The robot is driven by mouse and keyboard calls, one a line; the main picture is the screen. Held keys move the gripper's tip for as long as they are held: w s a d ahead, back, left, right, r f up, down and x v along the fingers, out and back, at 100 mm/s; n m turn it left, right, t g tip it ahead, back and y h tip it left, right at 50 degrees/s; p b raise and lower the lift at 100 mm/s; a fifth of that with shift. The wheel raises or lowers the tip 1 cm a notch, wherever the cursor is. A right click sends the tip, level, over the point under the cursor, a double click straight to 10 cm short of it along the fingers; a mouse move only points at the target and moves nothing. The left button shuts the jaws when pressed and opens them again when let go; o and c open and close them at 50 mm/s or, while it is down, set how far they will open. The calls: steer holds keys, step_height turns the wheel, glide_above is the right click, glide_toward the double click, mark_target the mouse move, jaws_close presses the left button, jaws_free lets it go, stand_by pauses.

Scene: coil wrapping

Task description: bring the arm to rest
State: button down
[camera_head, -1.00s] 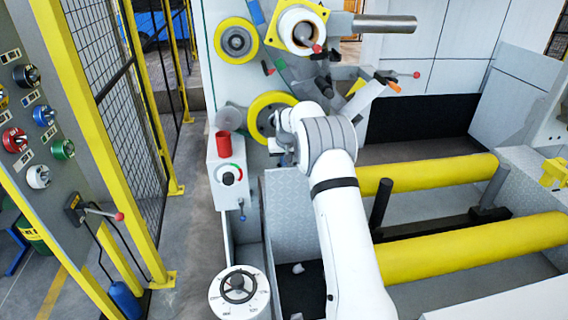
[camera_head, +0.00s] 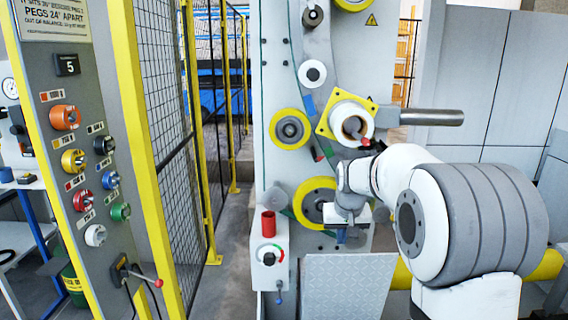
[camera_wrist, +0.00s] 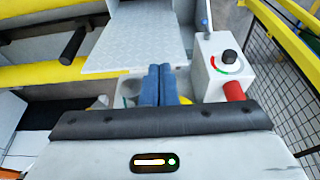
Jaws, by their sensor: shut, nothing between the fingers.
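My arm (camera_head: 470,225) is white with grey bands and reaches in from the lower right of the head view. It is folded, with a large joint close to the camera. My gripper (camera_wrist: 158,85) shows in the wrist view as two blue fingers side by side, shut with nothing between them. In the head view the gripper (camera_head: 341,235) is small, pointing down in front of the machine's grey face.
Yellow rollers (camera_wrist: 40,75) lie beside a grey tread plate (camera_head: 343,285). A yellow-posted mesh fence (camera_head: 172,130) and a panel with several coloured knobs (camera_head: 80,150) stand at left. A steel mandrel (camera_head: 430,117) sticks out above my arm. Floor between fence and machine is clear.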

steer(key=s, duration=3.2)
steer(key=shift+a+f, duration=0.3)
steer(key=shift+f, duration=0.1)
